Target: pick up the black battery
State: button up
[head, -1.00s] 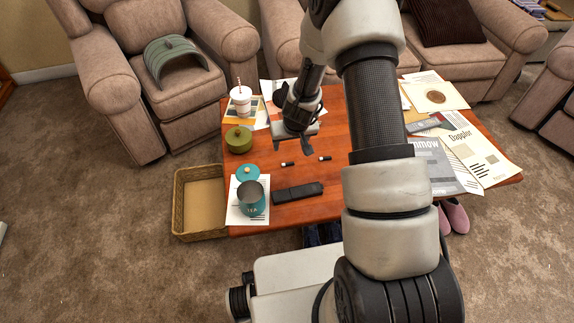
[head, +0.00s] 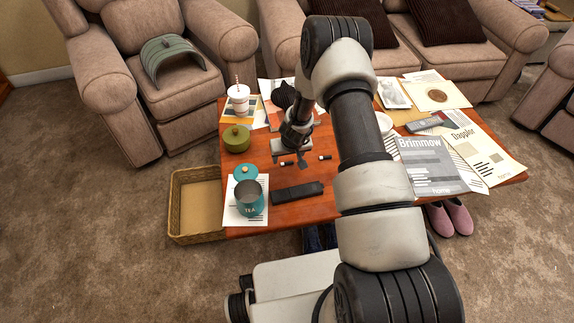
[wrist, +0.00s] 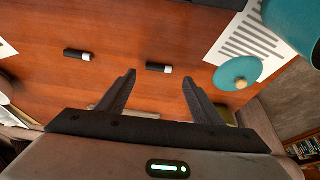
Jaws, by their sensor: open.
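Two small black batteries with white ends lie apart on the wooden table. In the head view, one battery (head: 287,163) is on the left and the other (head: 325,157) on the right. My gripper (head: 291,158) is open and empty, close over the left one. In the wrist view, that battery (wrist: 154,67) shows between the fingertips of my gripper (wrist: 158,77), lying crosswise. I cannot tell the exact height gap. The other battery (wrist: 74,54) lies outside the jaws, to the left in the wrist view.
A black remote-like object (head: 298,192) lies nearer the front edge. A teal tea tin (head: 249,204), its teal lid (head: 246,172) and a green pot (head: 236,139) stand at left. Magazines (head: 434,165) cover the right side. A wicker basket (head: 177,205) is on the floor.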

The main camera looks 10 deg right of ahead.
aim_at(287, 162)
jog(key=x, duration=0.3)
jog(key=shift+s+d+f+b, duration=0.1)
jog(key=shift+d+f+b, duration=0.1)
jog(key=shift+f+b, duration=0.15)
jog(key=shift+r, duration=0.1)
jog(key=c, duration=1.1)
